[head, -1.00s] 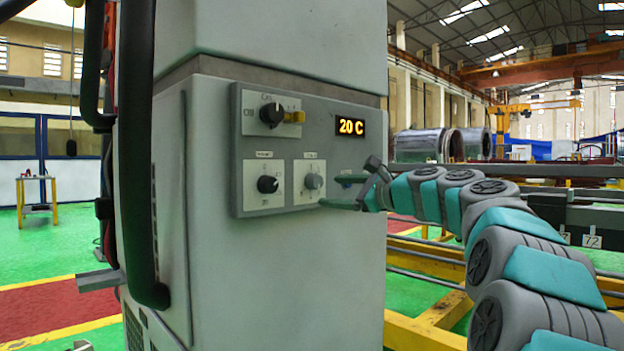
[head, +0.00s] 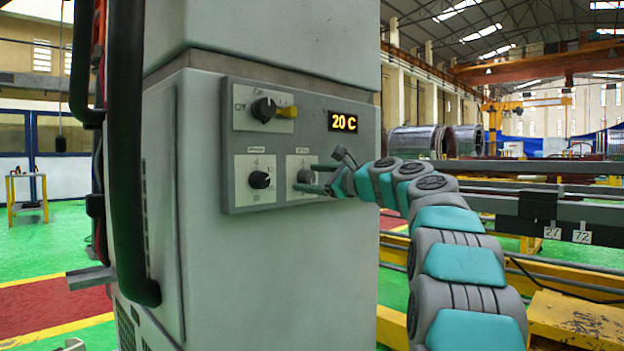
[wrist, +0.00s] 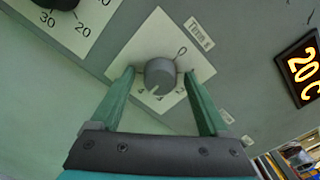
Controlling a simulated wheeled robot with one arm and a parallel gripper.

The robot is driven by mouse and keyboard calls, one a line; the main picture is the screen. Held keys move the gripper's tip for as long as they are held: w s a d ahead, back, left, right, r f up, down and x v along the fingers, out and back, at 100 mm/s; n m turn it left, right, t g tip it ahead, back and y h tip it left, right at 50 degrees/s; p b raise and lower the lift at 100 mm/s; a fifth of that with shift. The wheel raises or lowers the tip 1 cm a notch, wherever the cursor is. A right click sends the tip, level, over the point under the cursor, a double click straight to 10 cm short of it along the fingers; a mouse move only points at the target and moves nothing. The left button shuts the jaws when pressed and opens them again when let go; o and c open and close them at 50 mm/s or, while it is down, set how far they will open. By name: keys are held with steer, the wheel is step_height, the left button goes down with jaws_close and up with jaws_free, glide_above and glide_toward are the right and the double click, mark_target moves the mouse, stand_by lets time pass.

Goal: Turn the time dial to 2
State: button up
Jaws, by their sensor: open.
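The time dial (wrist: 160,76) is a round grey knob on a white diamond-shaped plate in the wrist view. A light line on the knob points down and slightly left. A 0 shows at its upper right; the small marks below are hard to read, one looking like a 2 at lower right. My gripper (wrist: 159,74) is open, with one green finger on each side of the knob; I cannot tell whether they touch it. In the head view, the time dial (head: 305,176) is at the panel's lower right, between the fingertips of my gripper (head: 308,178).
A black dial (head: 259,179) sits left of the time dial. Above are a larger black knob (head: 264,109) with a yellow part and a display (head: 343,121) reading 20 C. Yellow rails and beams (head: 570,320) lie at the right.

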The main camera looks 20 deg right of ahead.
jaws_close()
stand_by(0.5)
steer(key=shift+a+r+n+p, duration=0.1)
steer(key=shift+r+n+p, duration=0.15)
steer(key=shift+p, duration=0.35)
